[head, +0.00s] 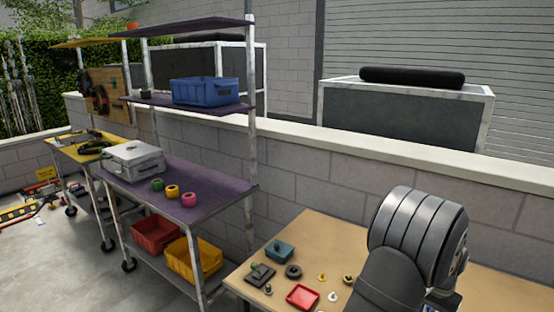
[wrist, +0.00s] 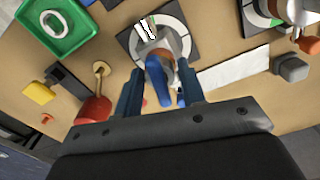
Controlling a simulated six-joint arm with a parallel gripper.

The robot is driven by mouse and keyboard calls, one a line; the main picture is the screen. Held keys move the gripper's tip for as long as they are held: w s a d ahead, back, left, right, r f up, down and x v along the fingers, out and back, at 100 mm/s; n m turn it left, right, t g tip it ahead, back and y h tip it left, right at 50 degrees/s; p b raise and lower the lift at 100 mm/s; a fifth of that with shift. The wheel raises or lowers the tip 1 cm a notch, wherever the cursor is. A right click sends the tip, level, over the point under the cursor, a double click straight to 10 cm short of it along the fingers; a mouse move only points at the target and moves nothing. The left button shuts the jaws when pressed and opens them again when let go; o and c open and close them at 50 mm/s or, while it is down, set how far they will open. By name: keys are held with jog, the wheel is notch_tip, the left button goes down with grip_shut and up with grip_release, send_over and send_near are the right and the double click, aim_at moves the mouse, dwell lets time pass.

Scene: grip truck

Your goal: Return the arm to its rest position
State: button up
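My gripper (wrist: 159,82) shows in the wrist view with its two blue fingers spread apart. It points down over a wooden tabletop (wrist: 225,52). A metal fitting with a blue handle (wrist: 158,82) shows between the fingers, on a dark square plate with a pale ring. The fingers look apart from it, though its depth below them is hard to tell. In the head view my grey arm stands at the lower right over the wooden table (head: 262,262). My gripper is hidden or out of frame there.
A green tray (wrist: 72,38), a red-handled piece (wrist: 97,108), a yellow block (wrist: 39,92) and a grey block (wrist: 291,68) lie around the gripper. A second metal fitting (wrist: 296,12) is at top right. A cart with a purple shelf (head: 215,187) stands left of the table; a wall runs behind.

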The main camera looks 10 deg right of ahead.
dwell(0.5)
jog(key=shift+r, duration=0.25)
notch_tip(320, 180, up, 6)
jog(key=shift+r, duration=0.25)
jog(key=shift+f, duration=0.35)
notch_tip(320, 180, down, 7)
jog(key=shift+r, duration=0.3)
jog(key=n, duration=1)
jog(key=shift+n, duration=0.4)
